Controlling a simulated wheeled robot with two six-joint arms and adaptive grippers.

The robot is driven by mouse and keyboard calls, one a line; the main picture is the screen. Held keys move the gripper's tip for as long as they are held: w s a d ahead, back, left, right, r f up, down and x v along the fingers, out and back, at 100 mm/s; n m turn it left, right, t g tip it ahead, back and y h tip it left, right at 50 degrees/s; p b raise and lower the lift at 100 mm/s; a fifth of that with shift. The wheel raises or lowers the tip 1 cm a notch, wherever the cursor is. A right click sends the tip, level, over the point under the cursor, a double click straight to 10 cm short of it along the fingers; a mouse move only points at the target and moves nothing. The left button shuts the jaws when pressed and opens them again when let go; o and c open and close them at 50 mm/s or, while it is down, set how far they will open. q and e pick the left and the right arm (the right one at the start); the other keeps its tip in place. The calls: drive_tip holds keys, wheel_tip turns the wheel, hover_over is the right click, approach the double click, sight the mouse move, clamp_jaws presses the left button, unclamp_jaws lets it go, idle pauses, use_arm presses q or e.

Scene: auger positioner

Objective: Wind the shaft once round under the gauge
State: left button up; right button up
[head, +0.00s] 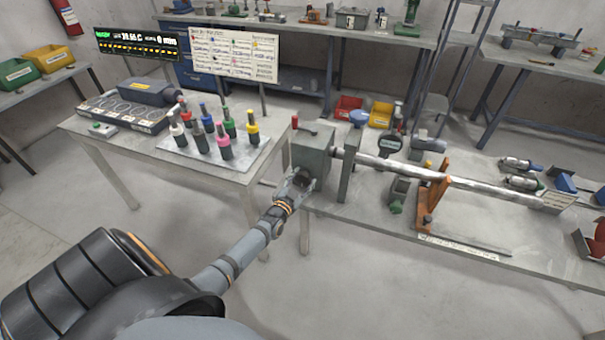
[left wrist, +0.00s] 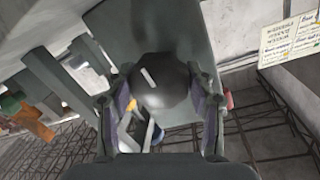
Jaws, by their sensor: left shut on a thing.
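The long metal shaft (head: 420,174) lies roughly level, running right from the grey headstock block (head: 313,152). A dial gauge (head: 389,145) with a dark face stands just behind the shaft, near its left part; I cannot read it. My left gripper (head: 299,182) is at the near face of the headstock. It is shut on a dark round knob, which also shows in the left wrist view (left wrist: 165,100) between the two fingers. The knob has a short pale mark on its face. My right gripper is not in view.
An orange rest (head: 431,200) stands at the shaft's middle, and a grey upright plate (head: 347,175) close right of the headstock. Left is a table (head: 90,128) with several coloured-topped bottles. A thin rod (head: 465,243) lies on the bench front. Floor between is clear.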

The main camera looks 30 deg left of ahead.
use_arm(q)
drive_tip(key=m+p, duration=0.3)
drive_tip(key=shift+r, duration=0.2)
drive_tip(key=shift+f+m+g+y+p, duration=0.2)
drive_tip(key=shift+m+g+y+p, duration=0.1)
drive_tip(key=shift+m+p, duration=1.25)
drive_tip(key=shift+m, duration=0.25)
drive_tip(key=o, duration=1.2)
drive_tip(key=shift+c, duration=0.2)
drive_tip(key=v, duration=1.2)
drive_tip(key=shift+f, duration=0.15)
